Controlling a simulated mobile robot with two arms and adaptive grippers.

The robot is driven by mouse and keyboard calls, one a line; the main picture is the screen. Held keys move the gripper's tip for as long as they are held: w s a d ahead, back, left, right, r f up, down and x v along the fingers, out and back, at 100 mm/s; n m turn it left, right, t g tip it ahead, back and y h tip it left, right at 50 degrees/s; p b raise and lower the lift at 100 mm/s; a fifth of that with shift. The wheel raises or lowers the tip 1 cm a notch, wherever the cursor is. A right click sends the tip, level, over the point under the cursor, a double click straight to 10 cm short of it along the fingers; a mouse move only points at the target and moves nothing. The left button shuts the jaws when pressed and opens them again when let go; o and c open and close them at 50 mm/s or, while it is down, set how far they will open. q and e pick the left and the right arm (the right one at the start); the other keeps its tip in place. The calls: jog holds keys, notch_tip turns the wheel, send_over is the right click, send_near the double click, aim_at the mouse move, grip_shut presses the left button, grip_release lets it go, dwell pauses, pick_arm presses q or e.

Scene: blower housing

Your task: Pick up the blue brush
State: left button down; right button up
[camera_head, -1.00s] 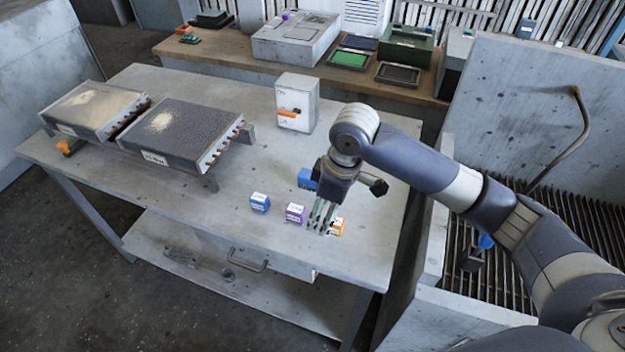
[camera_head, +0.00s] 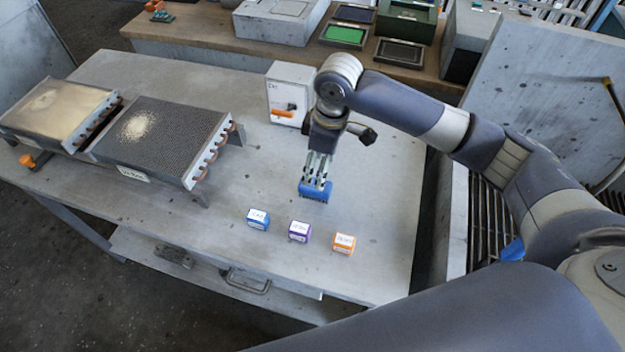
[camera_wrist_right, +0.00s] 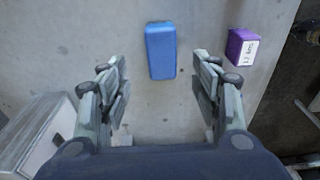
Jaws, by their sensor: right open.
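The blue brush (camera_head: 316,194) lies on the grey workbench, seen as a plain blue block just below my right gripper (camera_head: 318,160). In the right wrist view the brush (camera_wrist_right: 161,50) lies beyond the open fingertips, roughly centred between them. My right gripper (camera_wrist_right: 160,75) is open and empty there, pointing down at the bench. In the head view the fingers overlap the top of the brush; I cannot tell whether they touch it. My left gripper is not in view.
Blue (camera_head: 258,219), purple (camera_head: 299,231) and orange (camera_head: 344,244) labelled boxes stand in front of the brush. A white box with an orange handle (camera_head: 288,92) stands behind it. Finned radiator blocks (camera_head: 160,135) lie to the left. Bench around the brush is clear.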

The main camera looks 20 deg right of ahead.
jog(key=shift+s+a+f, duration=0.1)
jog(key=shift+s+f, duration=0.15)
jog(key=shift+f, duration=0.35)
jog(key=shift+s+a+f, duration=0.1)
jog(key=shift+s+f, duration=0.1)
jog(key=shift+f, duration=0.4)
jog(key=shift+w+f+p, duration=0.15)
jog(key=shift+f+p, duration=0.2)
jog(key=shift+p, duration=0.05)
jog(key=f, duration=0.1)
jog(key=f+p, duration=0.1)
jog(key=f, duration=0.2)
jog(key=shift+w+a+f+p, duration=0.2)
jog(key=shift+w+f+p, duration=0.1)
jog(key=shift+w+f, duration=0.05)
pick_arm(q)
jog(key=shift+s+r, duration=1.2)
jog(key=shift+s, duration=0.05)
pick_arm(e)
jog(key=c, duration=1.2)
